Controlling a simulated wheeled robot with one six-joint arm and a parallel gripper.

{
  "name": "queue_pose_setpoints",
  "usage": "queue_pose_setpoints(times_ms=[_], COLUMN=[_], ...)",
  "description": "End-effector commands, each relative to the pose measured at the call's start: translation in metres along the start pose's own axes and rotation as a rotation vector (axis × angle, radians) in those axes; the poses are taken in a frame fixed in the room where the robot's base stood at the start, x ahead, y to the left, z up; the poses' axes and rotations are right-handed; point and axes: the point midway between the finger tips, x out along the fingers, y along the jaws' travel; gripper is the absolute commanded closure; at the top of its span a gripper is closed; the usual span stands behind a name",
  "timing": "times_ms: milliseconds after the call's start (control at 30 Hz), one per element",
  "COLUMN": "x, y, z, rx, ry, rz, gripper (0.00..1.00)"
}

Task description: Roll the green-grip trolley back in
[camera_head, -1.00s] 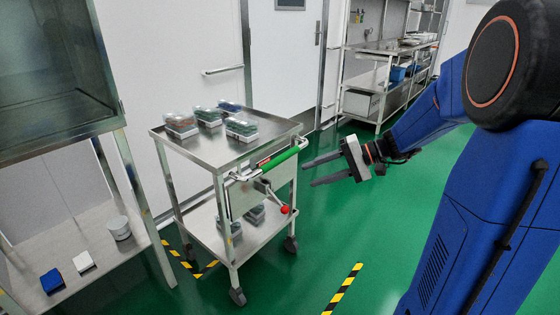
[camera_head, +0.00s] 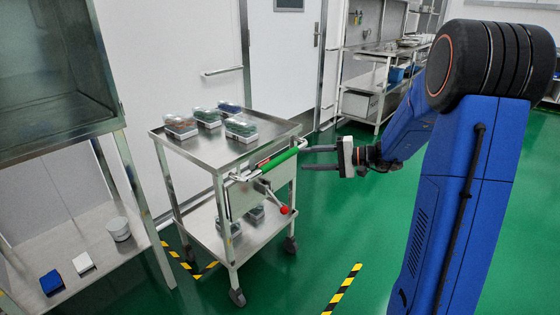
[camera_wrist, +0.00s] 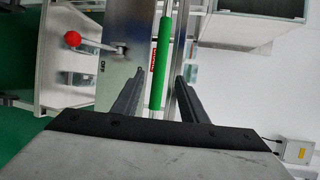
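The steel trolley (camera_head: 212,152) stands beside the door, with several small bottle trays (camera_head: 240,129) on its top and more on its lower shelf. Its green grip (camera_head: 279,159) is on a bar at the near right side; it also shows in the wrist view (camera_wrist: 161,62). A lever with a red knob (camera_head: 284,210) sits below the bar. My gripper (camera_head: 304,158) is open, its fingers pointing left at the right end of the grip. In the wrist view the grip lies between the lines of the two fingers, which have not closed on it.
Yellow-black floor tape (camera_head: 343,291) lies at the front, and another taped corner (camera_head: 205,272) shows under the trolley. A steel bench (camera_head: 95,240) with a cabinet stands close at left. A rack (camera_head: 372,95) stands behind. Green floor right of the trolley is clear.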

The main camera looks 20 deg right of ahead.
Motion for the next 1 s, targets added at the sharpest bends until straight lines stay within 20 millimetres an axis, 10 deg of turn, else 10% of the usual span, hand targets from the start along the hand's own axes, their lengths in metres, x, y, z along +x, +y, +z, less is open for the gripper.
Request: queue_pose_setpoints(times_ms=[533, 1000], x=[0.088, 0.109], y=[0.0, 0.0], z=[0.001, 0.0], rx=[0.0, 0.0], ry=[-0.002, 0.001], rz=[0.001, 0.001], gripper=[0.61, 0.61])
